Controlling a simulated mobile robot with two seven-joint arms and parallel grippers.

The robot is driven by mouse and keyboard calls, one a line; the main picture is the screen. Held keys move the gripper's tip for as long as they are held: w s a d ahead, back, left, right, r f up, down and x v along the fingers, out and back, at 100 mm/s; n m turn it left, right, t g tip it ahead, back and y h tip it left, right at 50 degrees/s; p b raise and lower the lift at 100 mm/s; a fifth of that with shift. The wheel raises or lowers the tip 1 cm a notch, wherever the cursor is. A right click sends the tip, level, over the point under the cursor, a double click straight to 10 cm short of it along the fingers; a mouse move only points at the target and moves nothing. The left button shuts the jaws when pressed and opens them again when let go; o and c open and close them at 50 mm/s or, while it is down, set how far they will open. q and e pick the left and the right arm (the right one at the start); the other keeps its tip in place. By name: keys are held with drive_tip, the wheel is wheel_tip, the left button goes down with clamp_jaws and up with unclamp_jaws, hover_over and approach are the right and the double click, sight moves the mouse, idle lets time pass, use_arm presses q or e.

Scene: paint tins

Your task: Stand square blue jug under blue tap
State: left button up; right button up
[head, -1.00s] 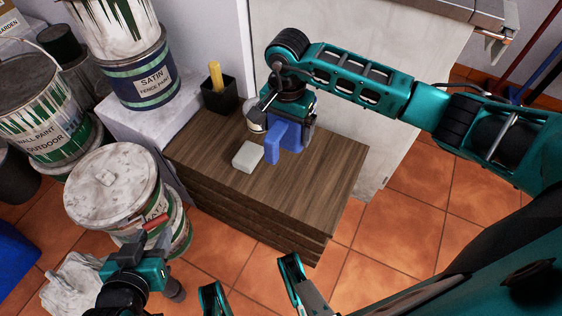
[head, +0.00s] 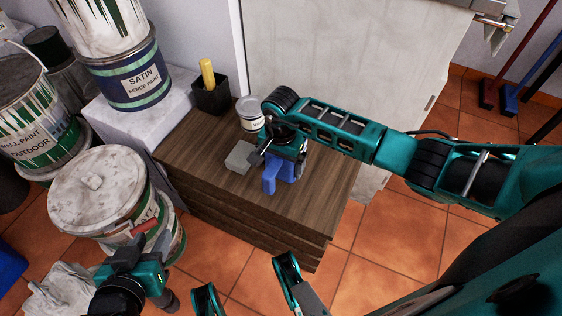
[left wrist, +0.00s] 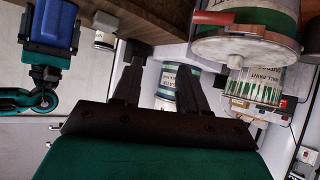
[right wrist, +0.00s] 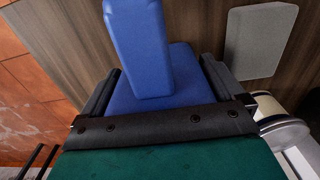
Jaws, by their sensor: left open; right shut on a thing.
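The square blue jug (head: 270,180) is over the wooden pallet-like stand, its handle facing the front. My right gripper (head: 285,152) is shut on it from behind. The right wrist view shows the jug's handle (right wrist: 140,45) and its body between the fingers. The left wrist view shows the jug (left wrist: 53,22) held by that gripper. I cannot tell whether its base touches the wood. My left gripper (head: 150,248) is open and empty beside the stacked tins; its spread fingers (left wrist: 160,85) show in the left wrist view. I see no blue tap.
A grey block (head: 240,157), a small white tin (head: 250,115) and a black pot with a yellow handle (head: 210,92) stand on the wooden stand (head: 330,190). Paint tins (head: 98,185) crowd the left. A metal edge (head: 490,20) shows at top right. Tiled floor lies in front.

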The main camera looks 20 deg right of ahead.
drive_tip(key=o, duration=0.8)
drive_tip(key=shift+f, duration=0.1)
